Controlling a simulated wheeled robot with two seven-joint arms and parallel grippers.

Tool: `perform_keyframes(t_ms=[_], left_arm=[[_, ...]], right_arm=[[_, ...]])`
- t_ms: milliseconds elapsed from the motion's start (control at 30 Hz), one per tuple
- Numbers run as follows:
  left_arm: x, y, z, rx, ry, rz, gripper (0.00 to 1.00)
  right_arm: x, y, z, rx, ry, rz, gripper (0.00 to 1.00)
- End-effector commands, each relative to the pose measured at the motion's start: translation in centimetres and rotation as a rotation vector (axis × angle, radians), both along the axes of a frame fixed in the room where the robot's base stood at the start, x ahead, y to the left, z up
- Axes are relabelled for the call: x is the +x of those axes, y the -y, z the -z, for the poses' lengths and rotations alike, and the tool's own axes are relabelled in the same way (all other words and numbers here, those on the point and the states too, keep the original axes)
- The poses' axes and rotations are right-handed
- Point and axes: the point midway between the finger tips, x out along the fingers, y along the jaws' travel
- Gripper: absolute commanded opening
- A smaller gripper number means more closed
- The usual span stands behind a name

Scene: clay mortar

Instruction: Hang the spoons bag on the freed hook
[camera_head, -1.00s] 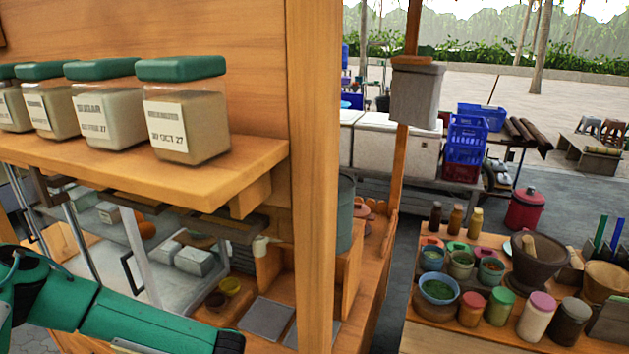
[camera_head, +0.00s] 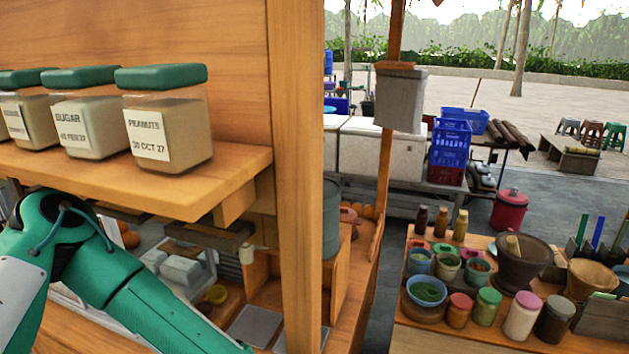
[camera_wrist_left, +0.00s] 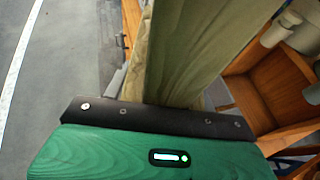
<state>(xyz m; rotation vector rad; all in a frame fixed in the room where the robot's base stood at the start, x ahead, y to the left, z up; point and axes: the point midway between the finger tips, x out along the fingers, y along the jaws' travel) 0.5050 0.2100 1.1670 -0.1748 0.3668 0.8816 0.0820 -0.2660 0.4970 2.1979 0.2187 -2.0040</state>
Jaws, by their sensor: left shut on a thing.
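An olive-green, cloth-like bag (camera_wrist_left: 195,45), which I take as the spoons bag, fills the middle of the left wrist view with a long upright fold. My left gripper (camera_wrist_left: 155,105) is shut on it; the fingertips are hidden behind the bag. In the head view my green left arm comes in at the lower left and runs down out of the frame, so neither its gripper nor the bag shows there. I cannot make out a hook in either view. My right gripper is not in view.
A wooden shelf (camera_head: 120,185) with several green-lidded jars (camera_head: 165,115) stands over the left arm. A wooden post (camera_head: 295,180) rises right of it. A side table (camera_head: 420,345) holds bowls, jars and a mortar (camera_head: 520,265). Paved ground shows left in the wrist view.

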Motion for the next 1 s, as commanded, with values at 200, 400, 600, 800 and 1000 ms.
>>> perform_keyframes(t_ms=[200,400,600,800,1000], left_arm=[[0.0,-0.2,3.3,0.0,0.001,-0.006,0.24],[0.0,-0.2,5.0,0.0,0.001,-0.006,0.24],[0.1,-0.3,5.2,0.0,0.002,-0.007,0.24],[0.6,-0.7,5.5,-0.007,0.002,-0.044,0.24],[2.1,-2.1,6.9,-0.021,0.002,-0.147,0.24]], right_arm=[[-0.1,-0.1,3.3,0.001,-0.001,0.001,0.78],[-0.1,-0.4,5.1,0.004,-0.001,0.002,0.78],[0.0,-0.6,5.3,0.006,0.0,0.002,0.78],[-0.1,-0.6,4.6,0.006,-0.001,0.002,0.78],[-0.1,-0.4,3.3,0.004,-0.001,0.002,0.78]])
